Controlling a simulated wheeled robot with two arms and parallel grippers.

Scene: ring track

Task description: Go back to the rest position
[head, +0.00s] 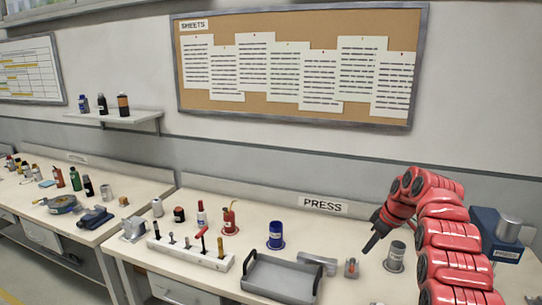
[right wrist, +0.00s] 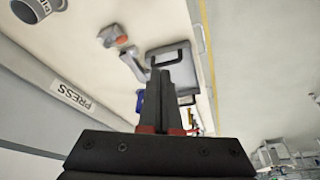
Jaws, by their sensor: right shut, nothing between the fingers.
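My right gripper (head: 370,246) is above the workbench marked PRESS, its dark fingers pointing down and to the left. It is shut and empty. In the right wrist view its fingers (right wrist: 160,90) are together, with nothing between them. A small grey part with an orange-red piece (head: 351,267) is on the bench just below and left of the fingertips. A grey cup (head: 396,256) stands to the right of the gripper. My red right arm comes in from the lower right. My left gripper is not in view.
A grey tray (head: 248,283) with handles sits at the bench front. A blue cup (head: 276,235), a red oil can (head: 230,217) and a lever strip (head: 176,256) stand left. A blue press (head: 485,232) stands right, behind my arm. The corkboard (head: 300,114) hangs above.

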